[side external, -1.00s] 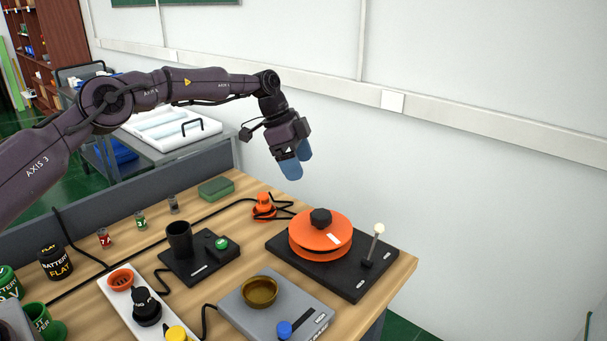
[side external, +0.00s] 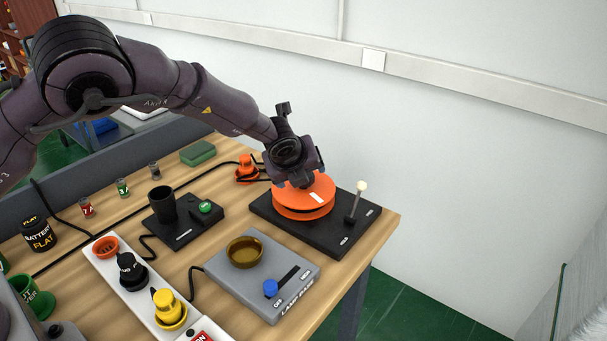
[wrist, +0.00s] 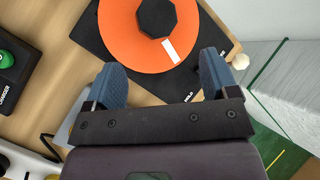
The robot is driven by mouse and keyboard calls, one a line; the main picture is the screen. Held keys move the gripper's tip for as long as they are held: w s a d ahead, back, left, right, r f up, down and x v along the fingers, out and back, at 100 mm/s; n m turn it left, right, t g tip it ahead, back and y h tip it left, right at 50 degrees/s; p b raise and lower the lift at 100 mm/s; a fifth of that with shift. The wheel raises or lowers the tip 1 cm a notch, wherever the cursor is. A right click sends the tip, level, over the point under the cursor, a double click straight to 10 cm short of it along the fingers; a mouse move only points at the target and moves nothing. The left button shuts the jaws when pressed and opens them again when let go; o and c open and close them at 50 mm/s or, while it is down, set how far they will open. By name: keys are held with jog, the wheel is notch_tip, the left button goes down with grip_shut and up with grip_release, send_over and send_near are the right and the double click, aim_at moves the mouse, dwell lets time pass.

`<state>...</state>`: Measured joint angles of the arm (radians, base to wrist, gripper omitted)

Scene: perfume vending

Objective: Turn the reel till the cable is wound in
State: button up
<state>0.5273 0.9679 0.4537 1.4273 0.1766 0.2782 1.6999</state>
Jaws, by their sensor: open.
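The orange reel (side external: 303,203) sits on a black base plate (side external: 349,243) at the right end of the table. In the wrist view the reel (wrist: 119,38) shows a dark faceted knob (wrist: 156,18) at its centre and a white mark on its face. My gripper (wrist: 164,78) is open, its two blue fingers apart near the reel's near edge in that view, with nothing between them. In the side view my wrist covers the knob and the fingers. A black cable (side external: 195,182) lies across the table, leading toward an orange plug (side external: 246,172) behind the reel.
A lever with a pale ball tip (side external: 361,186) stands on the base plate right of the reel. A grey device with a brass bowl (side external: 244,252), a black cup (side external: 161,203) and a white power strip (side external: 140,291) stand to the left.

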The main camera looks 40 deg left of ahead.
jog(key=s+a+r+m+t+h, duration=0.1)
jog(key=s+r+m+t, duration=0.2)
jog(key=r+m, duration=0.25)
jog(key=s+a+r+m+t, duration=0.1)
jog(key=s+r+m+t, duration=0.25)
jog(key=r, duration=0.25)
send_near(304, 187)
notch_tip(304, 187, up, 3)
jog(key=a, duration=0.2)
jog(key=x, duration=1.2)
jog(key=shift+w+d+f, duration=0.1)
jog(key=shift+d+f, duration=0.15)
jog(key=shift+f, duration=0.1)
jog(key=shift+m+h, duration=0.3)
jog(key=c, duration=1.3)
